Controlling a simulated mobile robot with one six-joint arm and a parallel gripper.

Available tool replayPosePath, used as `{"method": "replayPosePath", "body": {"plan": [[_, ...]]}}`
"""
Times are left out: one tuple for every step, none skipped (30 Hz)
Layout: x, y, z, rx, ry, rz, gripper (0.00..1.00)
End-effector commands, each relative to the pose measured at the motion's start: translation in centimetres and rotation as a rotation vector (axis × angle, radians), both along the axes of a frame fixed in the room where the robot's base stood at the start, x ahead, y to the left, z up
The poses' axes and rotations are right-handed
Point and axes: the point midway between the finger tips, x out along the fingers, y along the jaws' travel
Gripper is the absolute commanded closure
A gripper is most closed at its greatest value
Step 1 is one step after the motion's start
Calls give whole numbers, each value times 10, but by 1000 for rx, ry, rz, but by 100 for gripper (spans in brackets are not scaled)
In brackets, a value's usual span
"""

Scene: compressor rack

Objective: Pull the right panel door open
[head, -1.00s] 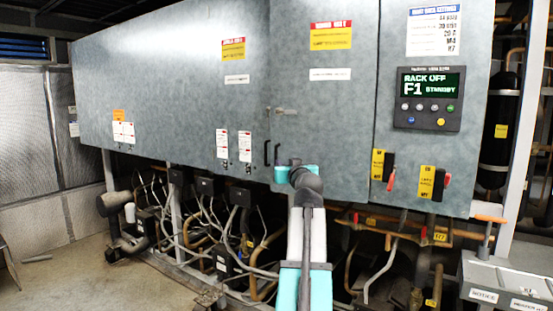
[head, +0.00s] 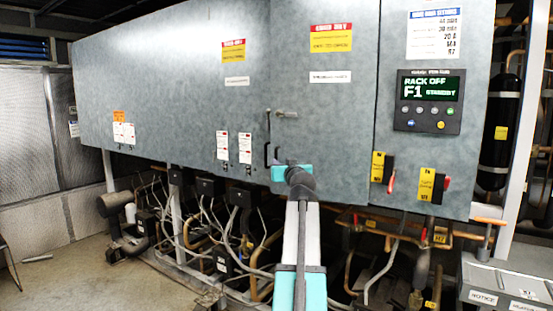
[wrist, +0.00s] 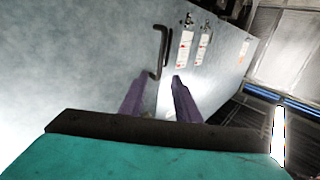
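The right panel door (head: 325,115) is a grey metal door with a red-and-yellow label, in the middle of the cabinet in the head view. It looks shut. Two black upright handles sit side by side at its left seam, the right one (head: 277,155) on this door. In the wrist view one black handle (wrist: 160,50) stands just beyond the fingertips; I cannot tell which of the two it is. My gripper (wrist: 158,80) is open, with a gap between its purple fingers. In the head view my gripper (head: 284,168) is beside the handles, its fingertips mostly hidden.
The left panel door (head: 170,90) looks shut. Right of the right door are a display panel (head: 428,101) and switches with red levers (head: 391,182). Pipes and cables (head: 220,235) crowd the space below the cabinet. Open floor (head: 50,275) lies at the left.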

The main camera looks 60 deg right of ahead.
Motion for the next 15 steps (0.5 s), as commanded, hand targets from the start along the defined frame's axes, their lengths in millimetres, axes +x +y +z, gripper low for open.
{"method": "replayPosePath", "body": {"plan": [[5, -6, 2, 1, 1, 1, 71], [7, -8, 2, 1, 1, 1, 71], [10, -11, 2, 1, 0, 0, 71], [12, -14, 2, 1, 0, 0, 71], [14, -16, 2, 1, 0, 0, 71], [17, -19, 2, 1, 0, 0, 71], [20, -21, 1, 1, 0, 0, 71], [22, -23, 1, 1, 0, 0, 71], [25, -26, 1, 1, 0, 0, 71], [27, -28, 2, 1, 0, 1, 71], [29, -30, 2, 1, 0, 1, 71], [32, -33, 2, 1, 0, 1, 71], [35, -35, 2, 1, 0, 1, 71], [37, -38, 2, 1, 0, 1, 71], [40, -41, 2, 1, 0, 0, 71]]}}
